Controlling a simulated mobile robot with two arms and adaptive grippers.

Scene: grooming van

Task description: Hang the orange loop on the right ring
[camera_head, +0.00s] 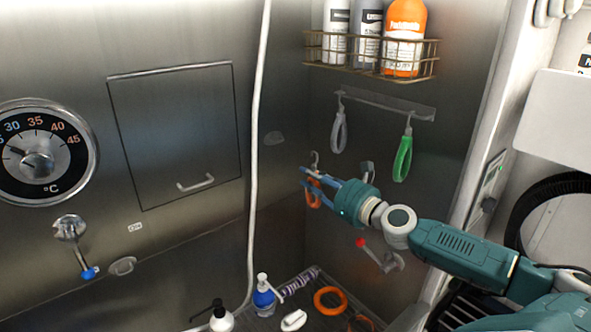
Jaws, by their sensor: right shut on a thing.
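My right gripper (314,180) reaches in from the right, blue fingers pointing left. It is shut on an orange loop (312,196), which hangs down at its fingertips and is partly covered by them. A small light metal hook or ring (315,158) shows on the wall just above the fingertips. A second grey fitting (368,170) is to its right, just above my gripper's body. I cannot tell whether the loop touches either fitting. My left gripper is not in view.
A grey loop (339,130) and a green loop (403,157) hang from a rail (385,103) above. A wire basket (432,62) with bottles is higher up. Below, a blue bottle (264,298) and an orange ring (330,300) are in the tub. A white hose (256,130) hangs left.

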